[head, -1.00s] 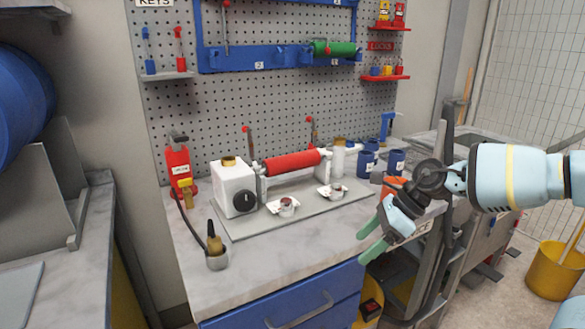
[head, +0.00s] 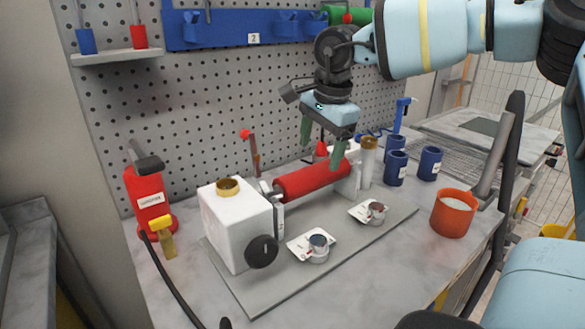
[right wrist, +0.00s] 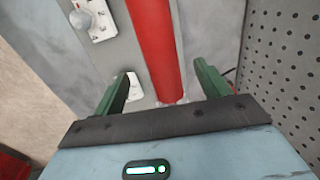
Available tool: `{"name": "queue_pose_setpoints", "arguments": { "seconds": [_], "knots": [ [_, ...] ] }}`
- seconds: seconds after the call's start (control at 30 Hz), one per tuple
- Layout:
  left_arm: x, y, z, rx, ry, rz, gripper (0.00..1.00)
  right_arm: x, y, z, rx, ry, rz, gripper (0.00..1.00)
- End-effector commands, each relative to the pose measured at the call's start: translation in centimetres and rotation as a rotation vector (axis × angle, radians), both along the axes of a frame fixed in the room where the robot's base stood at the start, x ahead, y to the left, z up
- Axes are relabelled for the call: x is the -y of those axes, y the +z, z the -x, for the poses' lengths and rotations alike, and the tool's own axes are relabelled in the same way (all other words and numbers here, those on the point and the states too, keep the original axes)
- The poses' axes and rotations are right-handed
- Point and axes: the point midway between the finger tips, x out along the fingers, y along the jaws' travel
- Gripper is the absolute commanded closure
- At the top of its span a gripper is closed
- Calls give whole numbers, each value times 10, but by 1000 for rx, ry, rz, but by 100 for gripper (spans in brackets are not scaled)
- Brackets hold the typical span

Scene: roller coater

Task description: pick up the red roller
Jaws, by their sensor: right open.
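The red roller (head: 312,181) lies across the coater, between the white housing (head: 237,222) with a black knob and a white end support (head: 345,180). My right gripper (head: 322,150) is open and above the roller's right half, fingers pointing down. In the right wrist view the roller (right wrist: 156,50) runs between the two green fingers (right wrist: 162,85), which stand apart on either side of it. I cannot tell how far the fingertips are above it. My left gripper is not in view.
The coater stands on a grey base plate (head: 255,292) with two small white fixtures (head: 311,247) in front. A pegboard (head: 240,100) rises behind.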

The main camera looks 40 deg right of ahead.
Motion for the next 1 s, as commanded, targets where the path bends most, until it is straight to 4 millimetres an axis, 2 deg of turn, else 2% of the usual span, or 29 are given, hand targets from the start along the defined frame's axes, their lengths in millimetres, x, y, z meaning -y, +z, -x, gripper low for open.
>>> {"name": "queue_pose_setpoints", "arguments": {
  "seconds": [0.27, 0.5, 0.7, 1.0],
  "knots": [
    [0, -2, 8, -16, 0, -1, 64, 0, 0, 0, -1, 6, 10, 25],
    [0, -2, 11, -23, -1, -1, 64, 1, -21, -4, -2, 5, 9, 25],
    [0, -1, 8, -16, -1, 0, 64, 1, -26, -6, -1, 5, 9, 25],
    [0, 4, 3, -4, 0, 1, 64, 3, -64, -14, -2, 6, 10, 25]
  ]
}}
